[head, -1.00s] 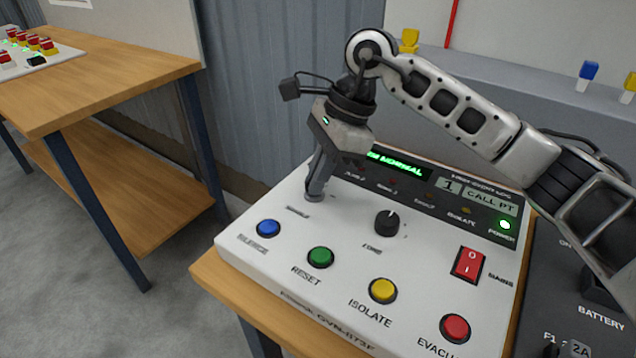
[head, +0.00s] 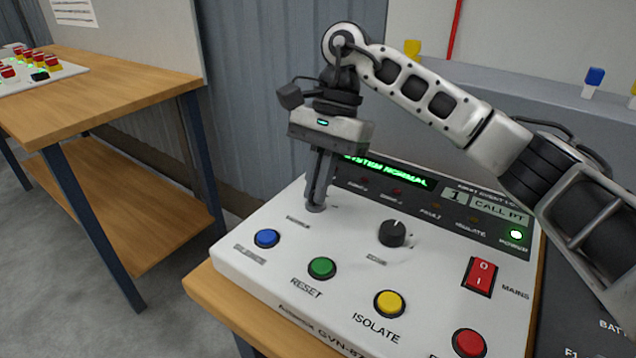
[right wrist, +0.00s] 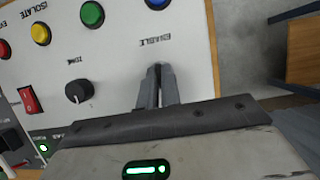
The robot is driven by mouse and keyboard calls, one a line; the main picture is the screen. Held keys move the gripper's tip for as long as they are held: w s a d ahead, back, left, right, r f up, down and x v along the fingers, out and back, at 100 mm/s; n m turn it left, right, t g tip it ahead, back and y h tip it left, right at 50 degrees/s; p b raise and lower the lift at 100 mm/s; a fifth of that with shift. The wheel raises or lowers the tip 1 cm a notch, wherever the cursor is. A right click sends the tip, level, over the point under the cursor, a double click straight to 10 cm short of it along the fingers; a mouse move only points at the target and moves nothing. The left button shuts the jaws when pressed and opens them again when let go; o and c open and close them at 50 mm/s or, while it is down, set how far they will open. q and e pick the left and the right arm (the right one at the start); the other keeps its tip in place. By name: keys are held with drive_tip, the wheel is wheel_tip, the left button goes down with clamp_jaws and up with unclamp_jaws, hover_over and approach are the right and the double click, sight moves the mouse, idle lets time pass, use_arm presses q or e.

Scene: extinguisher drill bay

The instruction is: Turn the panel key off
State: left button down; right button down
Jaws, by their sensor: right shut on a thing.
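The white control panel (head: 350,290) stands on a wooden table, with a dark display strip (head: 430,195) along its back reading SYSTEM NORMAL. My right gripper (head: 317,205) points down at the panel's key switch at the back left, above the blue button. Its fingers are shut on the key, which they hide almost wholly. In the right wrist view the fingers (right wrist: 158,88) come together at the panel face near the ENABLE label (right wrist: 154,42). Which way the key points cannot be told. My left gripper is not in view.
Near the key are a black knob (head: 392,233), blue (head: 267,238), green (head: 322,268), yellow (head: 388,303) and red (head: 468,343) buttons, and a red rocker switch (head: 480,275). A wooden bench (head: 110,80) stands at the left. A grey ledge runs behind.

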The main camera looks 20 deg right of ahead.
drive_tip(key=shift+r, duration=0.1)
idle(0.3)
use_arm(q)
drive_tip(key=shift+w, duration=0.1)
use_arm(e)
drive_tip(key=c, duration=1.6)
unclamp_jaws()
